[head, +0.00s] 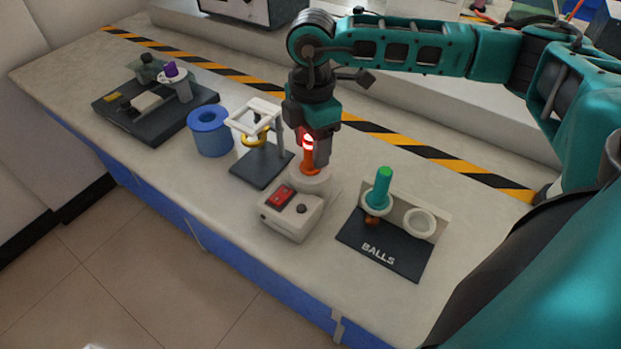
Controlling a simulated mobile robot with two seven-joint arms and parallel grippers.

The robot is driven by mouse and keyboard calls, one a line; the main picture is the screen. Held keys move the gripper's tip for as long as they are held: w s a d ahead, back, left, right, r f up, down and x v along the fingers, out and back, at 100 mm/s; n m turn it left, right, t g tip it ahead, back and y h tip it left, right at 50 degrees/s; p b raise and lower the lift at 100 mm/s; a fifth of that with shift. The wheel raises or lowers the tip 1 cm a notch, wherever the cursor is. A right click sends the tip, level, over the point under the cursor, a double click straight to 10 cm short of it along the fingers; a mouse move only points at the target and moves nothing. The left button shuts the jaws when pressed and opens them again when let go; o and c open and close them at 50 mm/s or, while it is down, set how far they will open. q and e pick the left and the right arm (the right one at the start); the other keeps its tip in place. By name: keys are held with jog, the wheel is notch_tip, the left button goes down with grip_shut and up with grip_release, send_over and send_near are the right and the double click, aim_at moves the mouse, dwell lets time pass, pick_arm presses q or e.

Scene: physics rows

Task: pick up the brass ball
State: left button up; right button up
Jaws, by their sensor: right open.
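My right gripper (314,145) points down over the heater box and is open, with a finger beside an upright orange-red piece (309,160) that glows near its top. This piece stands on the pale round top of the heater box (290,218); no ball shows on it clearly. A small brass-brown ball (371,219) shows below a green handle (382,179) at the left ring of the black rack marked BALLS (385,252). I cannot tell which piece is the brass ball of the task. The rack's right ring (420,222) is empty. My left gripper is not in view.
Left of the heater box stands a frame on a dark base (258,167) with a yellow ring-like part. Further left are a blue spool-shaped pot (209,132) and a black platform with apparatus (140,125). Striped tape runs along the back; bench space right of the rack is clear.

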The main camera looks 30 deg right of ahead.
jog(key=shift+w+f, duration=0.1)
jog(key=shift+f, duration=1.35)
jog(key=shift+c, duration=0.4)
grip_shut()
jog(key=shift+r, duration=0.15)
notch_tip(320, 180, up, 22)
jog(key=p, duration=0.2)
